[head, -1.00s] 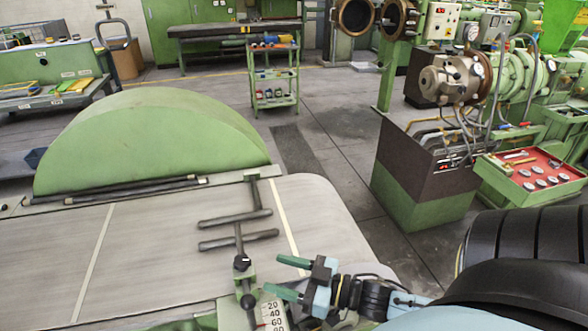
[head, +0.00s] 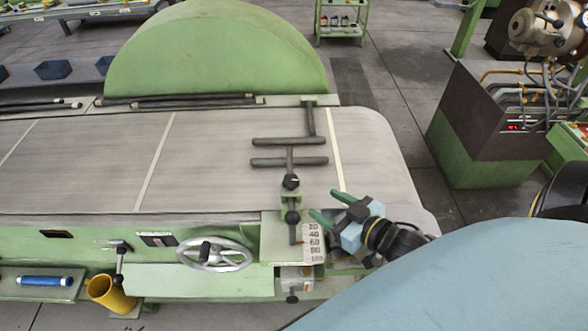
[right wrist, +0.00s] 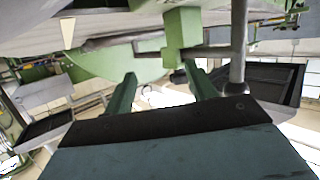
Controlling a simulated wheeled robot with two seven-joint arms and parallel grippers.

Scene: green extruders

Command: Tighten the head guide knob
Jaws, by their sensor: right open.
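The green-and-black head guide stands on the near right edge of the grey belt bed (head: 220,150). It has a dark post with two crossbars (head: 289,162). A black knob (head: 291,181) sits at the post's upper clamp, and another black knob (head: 292,217) sits lower, beside the number scale (head: 313,241). I cannot tell which is the head guide knob. My right gripper (head: 328,206) is open and empty, its green fingers pointing left, a short way right of both knobs. The right wrist view shows the fingers (right wrist: 161,82) apart below a green block (right wrist: 183,35). My left gripper is out of view.
A green half-round cover (head: 215,55) rises behind the bed. A handwheel (head: 214,254), a lever and a yellow cup (head: 110,293) are along the front. Floor is free right of the bed. A brown-and-green cabinet (head: 480,125) stands beyond it.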

